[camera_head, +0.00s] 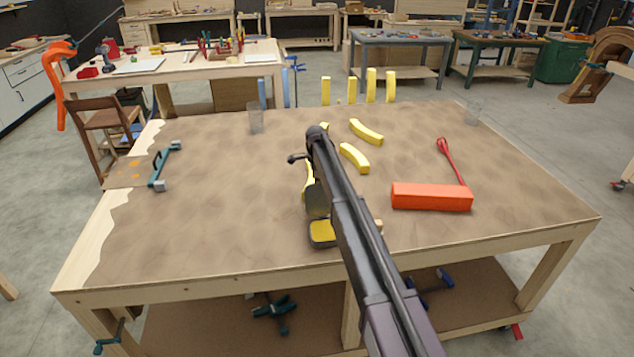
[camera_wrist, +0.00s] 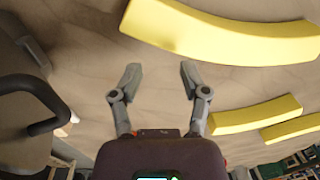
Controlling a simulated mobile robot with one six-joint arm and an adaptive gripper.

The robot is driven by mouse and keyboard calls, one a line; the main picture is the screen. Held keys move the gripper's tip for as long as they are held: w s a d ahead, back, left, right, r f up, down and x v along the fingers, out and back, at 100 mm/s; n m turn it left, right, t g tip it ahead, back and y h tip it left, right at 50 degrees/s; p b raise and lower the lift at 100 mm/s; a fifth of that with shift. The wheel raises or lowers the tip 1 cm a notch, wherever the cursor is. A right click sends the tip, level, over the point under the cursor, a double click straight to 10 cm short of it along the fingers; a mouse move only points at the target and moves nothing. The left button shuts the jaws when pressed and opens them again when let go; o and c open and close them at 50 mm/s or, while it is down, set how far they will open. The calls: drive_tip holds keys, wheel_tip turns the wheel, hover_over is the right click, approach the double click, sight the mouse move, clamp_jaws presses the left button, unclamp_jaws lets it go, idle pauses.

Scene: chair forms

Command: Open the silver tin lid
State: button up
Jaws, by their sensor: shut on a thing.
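A small tin (camera_head: 322,232) with a dark rim and yellow inside lies near the front middle of the table, partly behind my arm. A raised dark piece with a yellow face (camera_head: 315,200), apparently its lid, stands tilted up at its far edge. In the wrist view my gripper (camera_wrist: 160,72) has its two grey fingers apart, with bare tabletop showing between them. I make out no held thing there. In the head view my arm hides the fingers, so I cannot tell whether they touch the lid.
Curved yellow blocks (camera_head: 354,158) lie beyond my arm. An orange box (camera_head: 431,196) and a red spoon-like tool (camera_head: 450,160) are at right. A teal clamp (camera_head: 160,168) is at left. Clear glasses (camera_head: 255,118) stand toward the back. The left-middle tabletop is free.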

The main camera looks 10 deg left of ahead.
drive_tip(key=shift+w, duration=0.15)
drive_tip(key=shift+w+a+r, duration=0.15)
drive_tip(key=shift+w+a, duration=0.1)
drive_tip(key=shift+w, duration=0.3)
drive_tip(key=shift+w+r, duration=0.15)
drive_tip(key=shift+r, duration=0.1)
drive_tip(key=shift+w+a+f, duration=0.2)
drive_tip(key=shift+w+a, duration=0.05)
drive_tip(key=shift+w, duration=0.25)
drive_tip(key=shift+w+a+f+b, duration=0.15)
drive_tip(key=shift+w+a, duration=0.2)
drive_tip(key=shift+w, duration=0.6)
drive_tip(key=shift+w+a+f+b, duration=0.1)
drive_tip(key=shift+w+a+b, duration=0.2)
drive_tip(key=shift+w, duration=0.65)
drive_tip(key=shift+w+a+f+b, duration=0.1)
drive_tip(key=shift+w+a, duration=0.3)
drive_tip(key=shift+w, duration=0.55)
